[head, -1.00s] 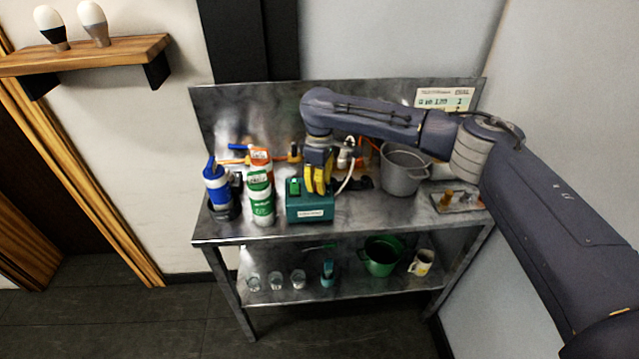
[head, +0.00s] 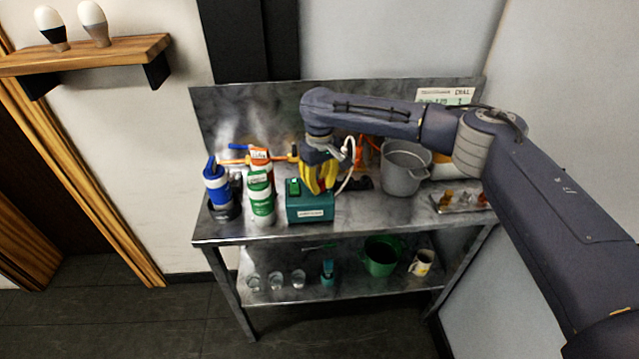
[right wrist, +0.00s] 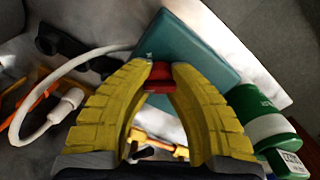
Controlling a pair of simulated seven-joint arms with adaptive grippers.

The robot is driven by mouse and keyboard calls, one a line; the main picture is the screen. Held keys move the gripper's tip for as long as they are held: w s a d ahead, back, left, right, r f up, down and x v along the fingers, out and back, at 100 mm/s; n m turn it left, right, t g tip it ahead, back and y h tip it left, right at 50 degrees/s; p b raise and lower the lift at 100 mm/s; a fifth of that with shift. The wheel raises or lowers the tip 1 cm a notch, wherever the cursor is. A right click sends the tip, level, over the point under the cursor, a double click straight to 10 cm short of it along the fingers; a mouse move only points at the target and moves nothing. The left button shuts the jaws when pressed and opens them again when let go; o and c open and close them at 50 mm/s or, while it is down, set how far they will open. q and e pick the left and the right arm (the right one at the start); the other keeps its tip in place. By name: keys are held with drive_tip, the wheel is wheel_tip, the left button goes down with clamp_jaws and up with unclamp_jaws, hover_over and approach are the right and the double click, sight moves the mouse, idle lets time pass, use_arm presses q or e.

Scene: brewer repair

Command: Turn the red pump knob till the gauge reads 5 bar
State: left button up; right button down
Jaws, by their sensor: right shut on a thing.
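No gauge face is readable in either view. My left gripper is not in view.
Blue (head: 216,187) and green-white (head: 261,198) bottles stand left of the box. A grey pot (head: 402,170) and a small tray (head: 461,202) are to the right. A white hose (right wrist: 75,65) runs beside the box. The lower shelf holds glasses and a green pot (head: 380,256).

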sight(319, 181)
idle(0.5)
drive_tip(key=c, duration=1)
unclamp_jaws()
drive_tip(key=shift+c, duration=0.2)
wheel_tip(319, 181, up, 12)
